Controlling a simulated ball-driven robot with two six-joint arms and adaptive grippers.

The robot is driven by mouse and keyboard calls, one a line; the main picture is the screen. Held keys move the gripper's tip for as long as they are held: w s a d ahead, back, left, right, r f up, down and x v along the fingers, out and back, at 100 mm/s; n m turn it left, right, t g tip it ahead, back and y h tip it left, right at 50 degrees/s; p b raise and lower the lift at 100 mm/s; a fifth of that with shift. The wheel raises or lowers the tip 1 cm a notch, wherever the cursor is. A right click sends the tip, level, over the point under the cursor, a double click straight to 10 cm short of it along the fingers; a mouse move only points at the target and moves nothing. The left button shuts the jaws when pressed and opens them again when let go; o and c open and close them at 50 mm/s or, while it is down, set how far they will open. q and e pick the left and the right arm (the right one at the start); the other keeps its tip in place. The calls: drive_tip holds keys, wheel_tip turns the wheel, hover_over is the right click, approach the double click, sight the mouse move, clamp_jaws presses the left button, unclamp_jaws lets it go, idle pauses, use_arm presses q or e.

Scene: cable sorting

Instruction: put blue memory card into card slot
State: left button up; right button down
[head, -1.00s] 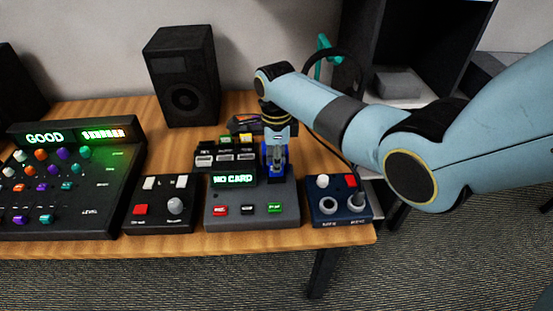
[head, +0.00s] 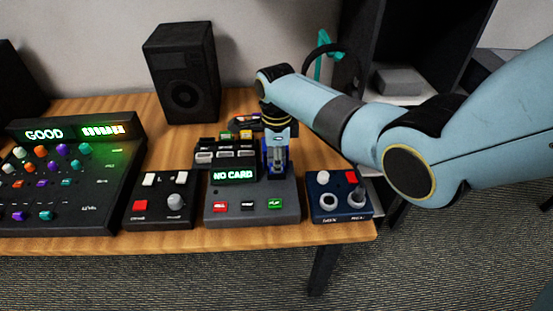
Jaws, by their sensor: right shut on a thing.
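The recorder (head: 252,209) stands near the front edge of the table, its display (head: 233,175) reading NO CARD. My right gripper (head: 277,166) points down over the back right part of the recorder, beside the display. It is shut on the blue memory card, of which only a little blue shows around the fingers. The card slot is hidden by the gripper, and I cannot tell whether the card touches it. My left gripper is not in view.
A card rack (head: 222,155) stands close left of the gripper. A mixer (head: 60,190) and a small control box (head: 160,203) lie left, a dark blue box (head: 338,200) right. A speaker (head: 183,75) stands behind.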

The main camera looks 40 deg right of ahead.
drive_tip(key=shift+d+f, duration=0.15)
drive_tip(key=c, duration=1.3)
unclamp_jaws()
drive_tip(key=shift+w+d, duration=0.1)
drive_tip(key=shift+c, duration=0.2)
